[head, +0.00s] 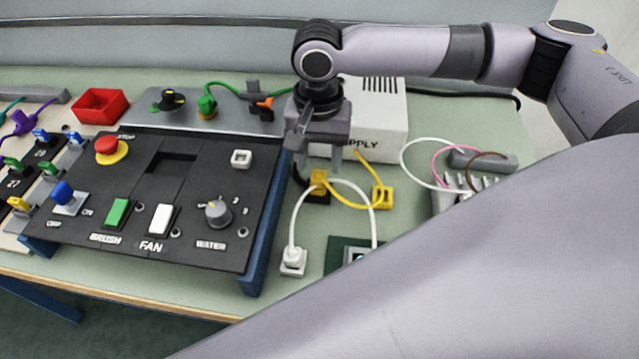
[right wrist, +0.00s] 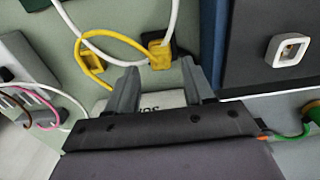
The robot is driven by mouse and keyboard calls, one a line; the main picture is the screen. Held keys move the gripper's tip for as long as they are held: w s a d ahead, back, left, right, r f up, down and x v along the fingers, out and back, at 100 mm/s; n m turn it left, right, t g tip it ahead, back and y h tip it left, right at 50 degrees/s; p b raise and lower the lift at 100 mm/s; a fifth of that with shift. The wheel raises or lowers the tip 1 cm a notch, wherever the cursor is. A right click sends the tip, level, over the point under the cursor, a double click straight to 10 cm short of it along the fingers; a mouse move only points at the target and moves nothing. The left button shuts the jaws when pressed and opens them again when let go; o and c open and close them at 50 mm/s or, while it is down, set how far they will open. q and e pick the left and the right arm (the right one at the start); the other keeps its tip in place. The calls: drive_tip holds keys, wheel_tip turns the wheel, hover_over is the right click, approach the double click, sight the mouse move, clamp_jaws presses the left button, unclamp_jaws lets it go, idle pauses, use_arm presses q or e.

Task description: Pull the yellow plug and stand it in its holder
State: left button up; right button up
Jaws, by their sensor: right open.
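The yellow plug (head: 319,178) sits on a small black base, with a yellow cable curving away to its right. It also shows in the right wrist view (right wrist: 159,56). A small yellow square piece (head: 381,197), which looks like the holder, stands to its right; in the right wrist view it (right wrist: 92,63) is left of the plug. My right gripper (head: 319,164) is open and points down above the plug. In the right wrist view its fingertips (right wrist: 161,76) are apart, with the plug just beyond the gap between them. My left gripper is not in view.
A white supply box (head: 380,110) stands behind the gripper. A white plug (head: 293,260) with a white cable (head: 345,185) lies close in front. The black control panel (head: 200,245) is at left. A grey block (head: 480,160) with several cables is at right.

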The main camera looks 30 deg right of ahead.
sight(318, 175)
drive_tip(key=shift+f+b, duration=0.45)
drive_tip(key=shift+f, duration=0.35)
drive_tip(key=shift+f+p, duration=0.25)
drive_tip(key=shift+p, duration=0.1)
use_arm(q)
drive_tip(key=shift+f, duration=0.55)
use_arm(e)
drive_tip(key=shift+f, duration=1.45)
use_arm(q)
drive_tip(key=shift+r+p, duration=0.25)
drive_tip(key=shift+p, duration=0.15)
use_arm(e)
drive_tip(key=shift+r, duration=0.1)
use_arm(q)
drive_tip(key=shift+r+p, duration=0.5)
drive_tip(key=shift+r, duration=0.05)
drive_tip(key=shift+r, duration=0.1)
use_arm(e)
drive_tip(key=shift+p, duration=0.7)
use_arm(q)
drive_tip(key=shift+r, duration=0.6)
